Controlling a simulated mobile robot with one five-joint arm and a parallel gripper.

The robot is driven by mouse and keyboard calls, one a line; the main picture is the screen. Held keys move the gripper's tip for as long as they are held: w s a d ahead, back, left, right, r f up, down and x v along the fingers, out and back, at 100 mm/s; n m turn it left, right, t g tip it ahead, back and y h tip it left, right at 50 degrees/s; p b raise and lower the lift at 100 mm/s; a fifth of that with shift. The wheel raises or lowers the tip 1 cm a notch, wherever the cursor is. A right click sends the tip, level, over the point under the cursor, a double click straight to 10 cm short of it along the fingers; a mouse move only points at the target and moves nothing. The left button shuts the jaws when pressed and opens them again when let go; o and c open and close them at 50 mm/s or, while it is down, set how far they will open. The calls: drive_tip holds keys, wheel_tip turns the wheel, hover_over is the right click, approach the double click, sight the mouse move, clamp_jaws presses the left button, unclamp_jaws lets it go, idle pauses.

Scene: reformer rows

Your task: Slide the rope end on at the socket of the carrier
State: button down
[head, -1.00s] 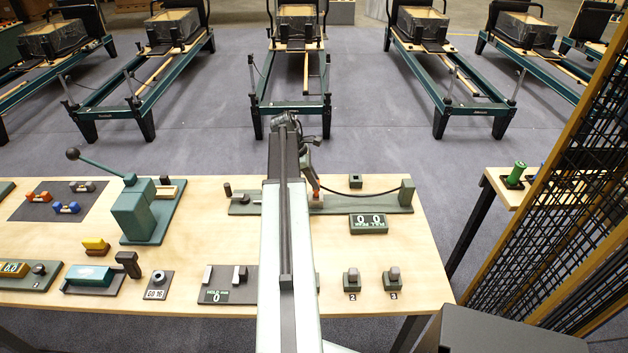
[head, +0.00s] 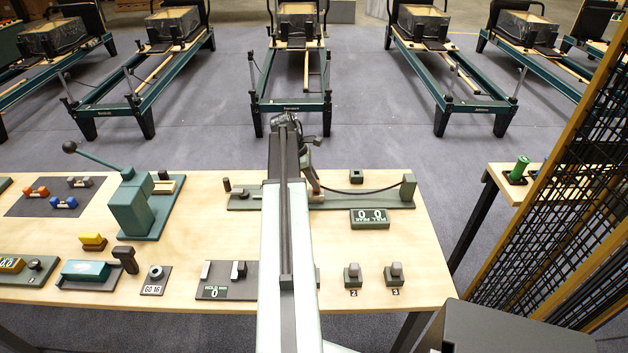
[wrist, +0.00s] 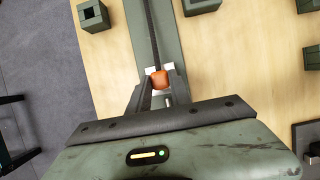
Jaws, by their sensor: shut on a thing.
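My gripper (wrist: 159,84) is shut on the orange rope end (wrist: 160,79) in the wrist view. The dark rope (wrist: 153,30) runs from it along the green rail (wrist: 171,25). A pale block (wrist: 150,71), perhaps the carrier, shows partly behind the rope end. A small metal piece shows between my fingers; the socket cannot be made out. In the head view my gripper (head: 314,187) is low over the rail (head: 360,200), and the rope (head: 355,190) sags slightly toward the post (head: 408,187) at the right. My arm hides the rail's middle.
A counter display (head: 369,218) stands in front of the rail and a small dark green block (head: 356,176) behind it. Two numbered blocks (head: 353,276) (head: 394,273) sit near the bench's front edge. A lever press (head: 133,205) stands left. A mesh fence (head: 560,215) rises at right.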

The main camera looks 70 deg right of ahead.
drive_tip(key=shift+f, duration=0.2)
drive_tip(key=c, duration=1.1)
unclamp_jaws()
drive_tip(key=shift+r, duration=0.1)
drive_tip(key=p+v, duration=0.7)
drive_tip(key=shift+r, duration=0.25)
drive_tip(key=shift+w, duration=0.15)
